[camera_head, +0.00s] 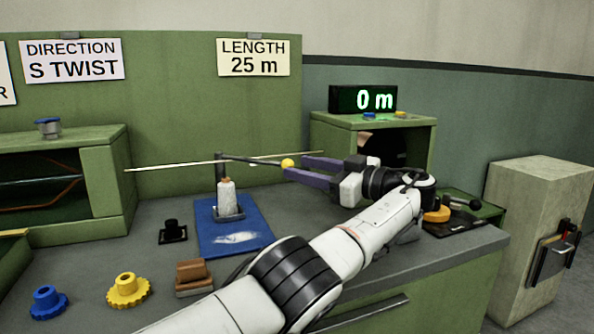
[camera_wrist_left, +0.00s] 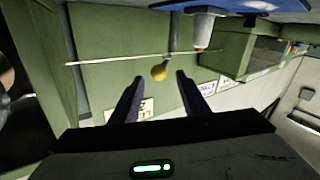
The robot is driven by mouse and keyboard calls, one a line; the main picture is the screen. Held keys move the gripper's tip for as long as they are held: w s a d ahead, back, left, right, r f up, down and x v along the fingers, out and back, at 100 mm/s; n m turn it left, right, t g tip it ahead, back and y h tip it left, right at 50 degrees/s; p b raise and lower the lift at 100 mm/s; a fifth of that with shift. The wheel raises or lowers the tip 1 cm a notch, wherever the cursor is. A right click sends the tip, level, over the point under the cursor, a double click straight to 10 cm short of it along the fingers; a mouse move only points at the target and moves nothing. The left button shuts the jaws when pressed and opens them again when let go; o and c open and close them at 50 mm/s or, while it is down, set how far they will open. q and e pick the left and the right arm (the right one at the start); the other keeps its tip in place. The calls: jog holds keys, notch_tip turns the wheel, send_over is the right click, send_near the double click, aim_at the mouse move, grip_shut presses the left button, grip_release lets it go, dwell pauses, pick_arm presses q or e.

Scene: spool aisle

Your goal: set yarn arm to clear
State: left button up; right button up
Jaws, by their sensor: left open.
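A pale yarn (camera_head: 165,167) runs across near the rod. Under it a white spool (camera_head: 227,194) stands on a blue mat (camera_head: 213,243). My left gripper (camera_head: 292,166) is open, its purple fingers pointing left at the knob. In the left wrist view the knob (camera_wrist_left: 158,73) shows between the two fingertips (camera_wrist_left: 159,77); I cannot tell whether they touch it. My right gripper is not in view.
A blue gear knob (camera_head: 47,302), a yellow gear knob (camera_head: 128,290), a brown block (camera_head: 192,275) and a black knob (camera_head: 172,232) sit at the front left.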

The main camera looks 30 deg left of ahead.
pick_arm(q)
jog(key=shift+d, duration=0.75)
